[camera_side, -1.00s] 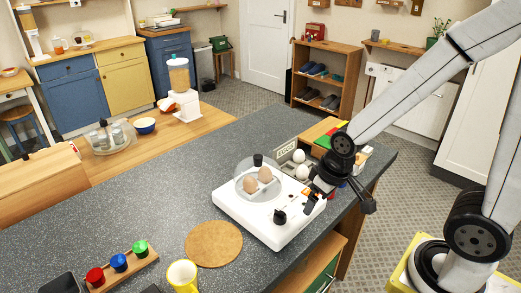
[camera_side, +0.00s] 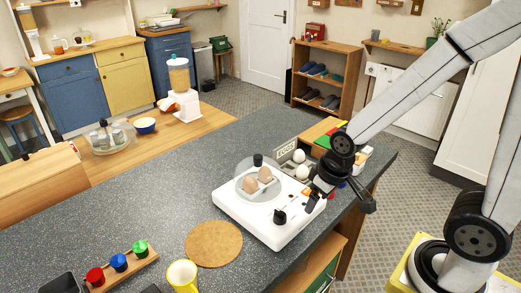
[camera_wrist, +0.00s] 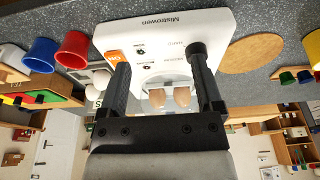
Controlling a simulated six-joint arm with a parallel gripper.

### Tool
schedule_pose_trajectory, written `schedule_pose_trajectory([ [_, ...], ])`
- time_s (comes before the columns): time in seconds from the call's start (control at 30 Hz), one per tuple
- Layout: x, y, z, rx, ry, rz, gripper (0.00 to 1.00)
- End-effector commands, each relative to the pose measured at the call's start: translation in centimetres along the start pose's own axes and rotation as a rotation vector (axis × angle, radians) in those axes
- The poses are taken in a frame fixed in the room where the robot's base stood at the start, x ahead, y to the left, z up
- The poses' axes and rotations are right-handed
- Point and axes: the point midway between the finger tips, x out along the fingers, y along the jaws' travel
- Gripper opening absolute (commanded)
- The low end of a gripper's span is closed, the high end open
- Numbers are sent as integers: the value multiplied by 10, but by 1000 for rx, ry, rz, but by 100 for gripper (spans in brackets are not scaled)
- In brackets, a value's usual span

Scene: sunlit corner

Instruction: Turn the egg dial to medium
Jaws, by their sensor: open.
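The white egg cooker (camera_side: 245,214) stands on the grey counter, with brown eggs (camera_side: 250,184) under its clear lid (camera_side: 241,168). Its black dial (camera_side: 280,216) sits on the front right of the white panel. My gripper (camera_side: 307,200) is low over the cooker's right end, beside the dial. In the wrist view my gripper (camera_wrist: 160,62) is open over the panel, with a finger to each side. A dark round knob (camera_wrist: 197,48) shows at the right finger's tip; whether they touch is unclear. The orange switch (camera_wrist: 113,57) is by the left finger. The dial's pointer setting is not readable.
White eggs (camera_side: 302,172) stand just behind the gripper, by the egg sign (camera_side: 286,148). Red (camera_wrist: 73,50) and blue (camera_wrist: 40,54) cups are close to the cooker. A cork mat (camera_side: 213,244) and yellow mug (camera_side: 182,275) are in front.

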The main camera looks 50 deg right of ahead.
Motion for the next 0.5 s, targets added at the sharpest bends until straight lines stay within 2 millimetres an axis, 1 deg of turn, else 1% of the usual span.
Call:
schedule_pose_trajectory([
  [0.13,0,-1,-2,-35,-5,-1,84],
  [0.27,0,-4,-7,-124,-17,-4,84],
  [0.37,0,-7,-13,-233,-34,-8,84],
  [0.5,0,-12,-23,-431,-62,-21,84],
])
